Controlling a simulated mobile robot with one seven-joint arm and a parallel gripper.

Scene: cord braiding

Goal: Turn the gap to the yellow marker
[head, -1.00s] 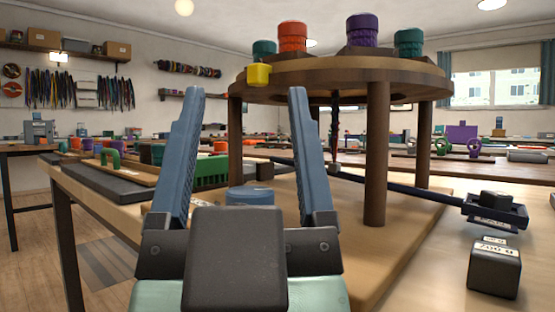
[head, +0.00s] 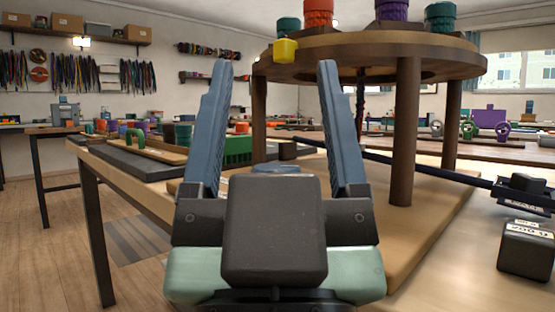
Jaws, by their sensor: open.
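The braiding stand is a round wooden disc (head: 370,50) on several dark legs. A yellow marker (head: 285,50) is fixed on the disc's rim at its near left. Bobbins stand on top: teal (head: 288,25), orange (head: 318,12), purple (head: 392,10) and another teal (head: 440,16). Some of their tops are cut off by the picture edge. The gap between bobbins cannot be told clearly from this low angle. My gripper (head: 274,75) is open and empty, its two blue fingers pointing up in front of the stand.
A black weight (head: 526,250) stands on the table at right, near a dark holder (head: 522,192) on a long bar. A green rack (head: 237,150) and a grey board (head: 135,162) lie at left. A blue round piece (head: 276,169) sits behind my gripper. Floor is clear at left.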

